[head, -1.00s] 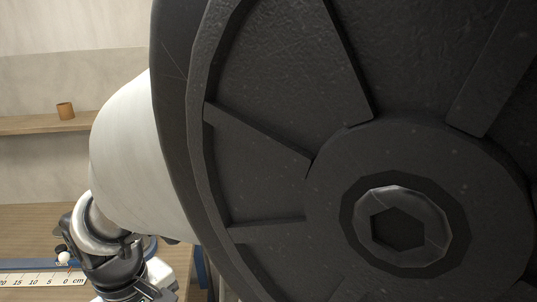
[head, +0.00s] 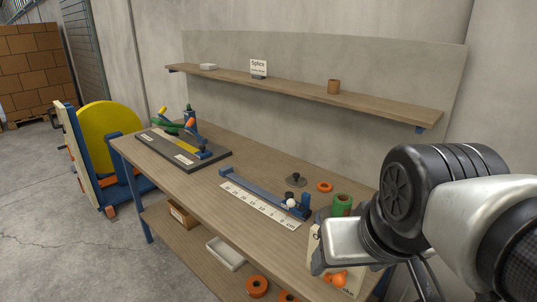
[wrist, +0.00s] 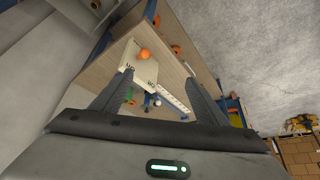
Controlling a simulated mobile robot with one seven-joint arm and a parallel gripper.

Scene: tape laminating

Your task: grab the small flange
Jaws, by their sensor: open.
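An orange ring (head: 325,187) lies on the workbench near its back edge, right of a dark disc with an upright stem (head: 296,181). Larger-looking orange rings (head: 257,286) are on the lower shelf. I cannot tell for certain which of these is the small flange. My gripper (wrist: 160,84) is open, with nothing between its fingers in the wrist view. It points toward the bench from some distance. In the head view my arm fills the right side and covers the bench's right end; the fingers do not show clearly there.
The workbench (head: 190,182) holds a blue ruler fixture (head: 262,192), a green roll (head: 342,205) and a black board with handles (head: 183,147). A pale box with an orange knob (wrist: 144,54) shows beyond my fingers. A wall shelf (head: 300,86) runs behind. Floor is free at front left.

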